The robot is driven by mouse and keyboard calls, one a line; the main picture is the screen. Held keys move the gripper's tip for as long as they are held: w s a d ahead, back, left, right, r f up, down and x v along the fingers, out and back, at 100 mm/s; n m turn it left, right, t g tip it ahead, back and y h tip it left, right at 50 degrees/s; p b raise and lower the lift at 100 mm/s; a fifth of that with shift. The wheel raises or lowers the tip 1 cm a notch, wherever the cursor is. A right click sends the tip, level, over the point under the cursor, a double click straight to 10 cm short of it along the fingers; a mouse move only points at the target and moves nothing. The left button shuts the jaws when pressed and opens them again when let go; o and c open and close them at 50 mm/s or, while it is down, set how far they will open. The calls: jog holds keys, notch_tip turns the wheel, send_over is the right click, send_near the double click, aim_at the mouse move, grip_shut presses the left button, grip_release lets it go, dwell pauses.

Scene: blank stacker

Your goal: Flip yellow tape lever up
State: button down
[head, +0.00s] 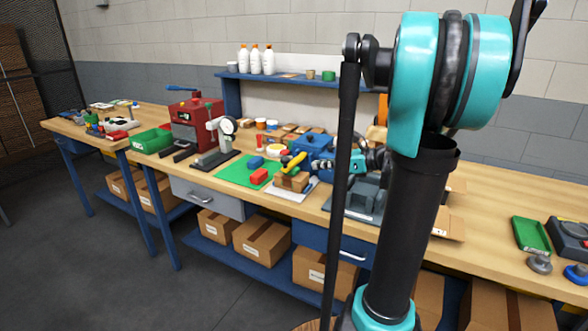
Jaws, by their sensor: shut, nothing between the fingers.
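The yellow lever (293,162) shows as a small, slanted yellow piece near the middle of the bench. It sits at the front left of a blue machine (313,146), above brown blocks. My gripper (322,167) is small and dark, just right of the yellow lever and in front of the blue machine. Its fingers are shut with nothing visible between them. At this size I cannot tell whether it touches the lever. My own dark arm link and rod hide part of the area to the right of the gripper.
The wooden bench (480,215) runs across the view. A dial gauge stand (217,158) and red machine (197,122) stand farther left. A green tray (530,235) lies at right.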

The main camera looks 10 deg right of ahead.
aim_at(284, 168)
jog(key=x, duration=1)
dwell(0.4)
jog(key=w+d+r+m+g+y, duration=0.2)
jog(key=w+d+r+m, duration=0.3)
jog(key=w+r, duration=0.4)
jog(key=shift+d+r, duration=0.85)
jog(key=shift+r, duration=0.95)
jog(key=shift+w, duration=0.15)
